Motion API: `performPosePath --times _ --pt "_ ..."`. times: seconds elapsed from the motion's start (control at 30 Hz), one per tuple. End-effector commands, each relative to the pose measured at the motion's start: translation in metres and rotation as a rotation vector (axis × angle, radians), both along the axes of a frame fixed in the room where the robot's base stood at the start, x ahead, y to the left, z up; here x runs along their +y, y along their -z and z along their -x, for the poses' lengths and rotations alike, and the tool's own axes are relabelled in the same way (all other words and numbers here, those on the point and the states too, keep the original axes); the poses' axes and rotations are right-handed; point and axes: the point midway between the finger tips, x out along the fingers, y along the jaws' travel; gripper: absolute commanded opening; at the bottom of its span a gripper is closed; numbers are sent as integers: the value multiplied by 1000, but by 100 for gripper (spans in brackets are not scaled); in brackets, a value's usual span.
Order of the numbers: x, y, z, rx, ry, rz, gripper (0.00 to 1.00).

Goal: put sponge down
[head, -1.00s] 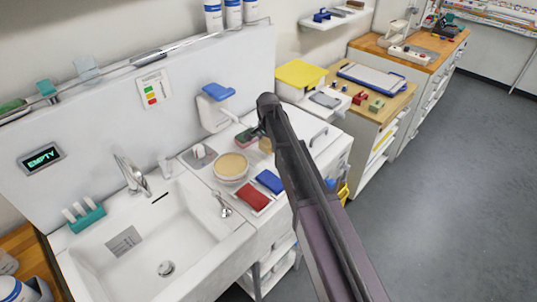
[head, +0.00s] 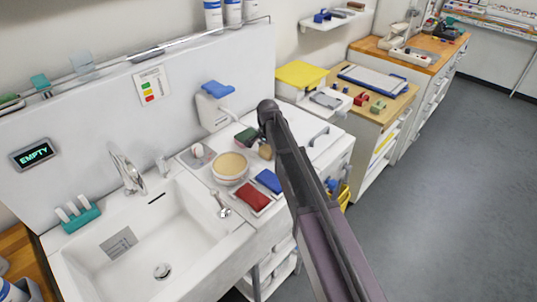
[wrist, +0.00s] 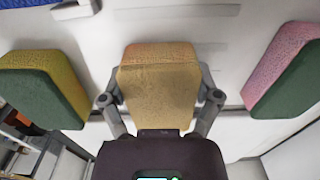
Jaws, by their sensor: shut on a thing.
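A tan sponge (wrist: 158,88) is between the two fingers of my gripper (wrist: 160,98) in the wrist view. My gripper is shut on it, with a finger against each side. A yellow and green sponge (wrist: 42,88) is at the left of that view and a pink and green sponge (wrist: 285,80) at the right, both apart from the fingers. In the head view, a dark green sponge (head: 246,136) and a tan block (head: 265,151) show beside the end of my arm, which hides most of the gripper. I cannot tell whether the held sponge touches the surface below.
A sink (head: 160,250) is at the left. A round tan-topped dish (head: 232,167), a red pad (head: 252,195) and a blue pad (head: 268,181) lie on the counter near the arm. A yellow-lidded box (head: 302,75) stands behind.

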Motion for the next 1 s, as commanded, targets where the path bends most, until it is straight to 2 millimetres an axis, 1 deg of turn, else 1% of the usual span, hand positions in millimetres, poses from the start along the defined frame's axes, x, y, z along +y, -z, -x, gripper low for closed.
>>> performPosePath --times 0.2,0.37,0.4,0.43,0.47,1.0 --pt "0 0 0 0 0 0 42" --pt "0 4 0 0 0 0 42" --pt "0 3 0 0 0 0 86" --pt "0 3 0 0 0 0 95" --pt "0 3 0 0 0 0 100" --pt "0 0 0 0 0 0 100"
